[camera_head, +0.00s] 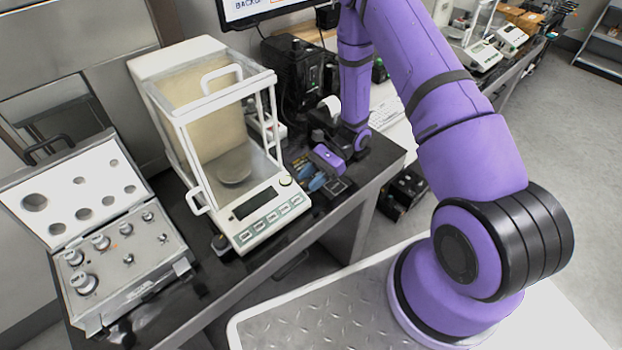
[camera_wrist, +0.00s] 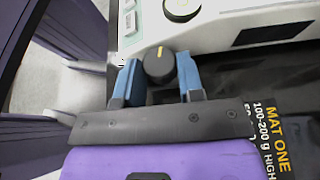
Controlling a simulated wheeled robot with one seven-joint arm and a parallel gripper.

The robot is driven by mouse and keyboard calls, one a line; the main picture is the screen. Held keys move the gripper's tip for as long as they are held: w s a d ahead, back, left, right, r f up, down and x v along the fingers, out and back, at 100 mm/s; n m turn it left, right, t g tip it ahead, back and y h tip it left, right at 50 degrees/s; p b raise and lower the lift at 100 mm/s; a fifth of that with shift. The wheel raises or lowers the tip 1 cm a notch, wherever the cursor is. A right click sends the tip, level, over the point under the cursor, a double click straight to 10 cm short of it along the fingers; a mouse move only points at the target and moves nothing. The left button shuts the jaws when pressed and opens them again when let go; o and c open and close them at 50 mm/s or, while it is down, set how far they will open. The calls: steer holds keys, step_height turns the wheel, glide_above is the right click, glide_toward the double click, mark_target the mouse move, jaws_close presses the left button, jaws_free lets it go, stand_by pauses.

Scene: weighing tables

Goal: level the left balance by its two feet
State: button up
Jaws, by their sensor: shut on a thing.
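The left balance (camera_head: 262,212), a white scale with a clear draft shield and a front display, stands on the dark table. Its front-left foot (camera_head: 219,243) is a black knob at the front corner. The front-right foot (camera_wrist: 158,63) is a black knob with a yellow mark, seen in the wrist view. My gripper (camera_wrist: 160,78) has its blue fingers on either side of this knob, shut on it. In the head view my gripper (camera_head: 315,181) is low beside the balance's right front corner. A small round level (camera_wrist: 183,8) shows on the casing; its bubble cannot be made out.
An open case of weights (camera_head: 130,262) stands left of the balance. Black equipment (camera_head: 292,75) and a monitor (camera_head: 262,10) stand behind. Another balance (camera_head: 475,52) is on the far table.

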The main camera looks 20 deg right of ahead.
steer(key=shift+w+n+g+h, duration=0.2)
steer(key=shift+n+g+h, duration=0.2)
steer(key=shift+n+g, duration=0.65)
steer(key=o, duration=0.9)
steer(key=shift+o, duration=0.2)
steer(key=v, duration=1)
steer(key=shift+w+d+r, duration=0.2)
steer(key=shift+d+r, duration=0.05)
